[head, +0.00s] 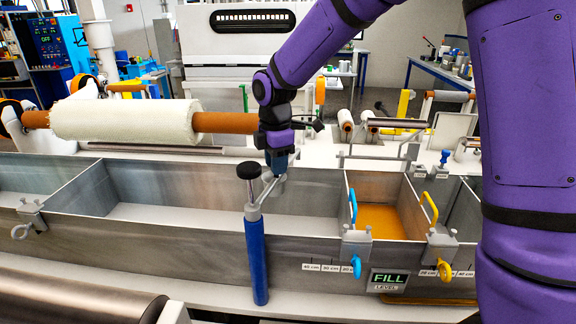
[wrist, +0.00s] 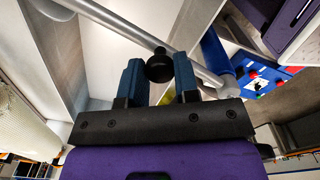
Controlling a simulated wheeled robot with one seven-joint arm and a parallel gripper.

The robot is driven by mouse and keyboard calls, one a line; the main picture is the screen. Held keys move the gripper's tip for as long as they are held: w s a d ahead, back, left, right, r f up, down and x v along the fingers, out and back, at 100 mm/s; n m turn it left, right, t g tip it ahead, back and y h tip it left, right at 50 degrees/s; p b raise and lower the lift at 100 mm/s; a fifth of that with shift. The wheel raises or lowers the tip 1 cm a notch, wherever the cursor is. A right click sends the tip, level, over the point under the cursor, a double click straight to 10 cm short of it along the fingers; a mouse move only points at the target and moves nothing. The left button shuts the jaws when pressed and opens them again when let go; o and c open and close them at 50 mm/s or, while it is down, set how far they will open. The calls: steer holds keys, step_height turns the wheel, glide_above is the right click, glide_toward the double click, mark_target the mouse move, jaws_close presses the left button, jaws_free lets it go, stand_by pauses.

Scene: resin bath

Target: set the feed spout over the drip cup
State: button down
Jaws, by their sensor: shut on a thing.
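The feed spout is a grey tube (wrist: 125,30) running slantwise across the wrist view, with a round grey end at upper left. A blue post (head: 256,258) stands at the near side of the tank, and the grey tube (head: 262,202) reaches from its top over the tank. My gripper (head: 278,165) is over the tube. In the wrist view, its two blue fingers stand on either side of a small black knob (wrist: 159,66) and are shut on it. I cannot make out a drip cup in either view.
A black-capped grey rod (head: 249,171) rises beside my gripper. The steel tank (head: 150,245) has dividers and an orange-floored compartment (head: 378,221) at right. Clamps with blue (head: 353,206) and yellow (head: 430,207) handles sit on its near wall. A white roll (head: 125,120) lies behind.

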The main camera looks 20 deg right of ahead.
steer(key=shift+w+a+n, duration=0.35)
steer(key=shift+a+n, duration=0.3)
steer(key=shift+w+a+n, duration=0.35)
steer(key=shift+a+n, duration=0.3)
steer(key=c, duration=0.8)
jaws_free()
steer(key=shift+c, duration=0.2)
steer(key=shift+r, duration=0.1)
step_height(320, 180, up, 11)
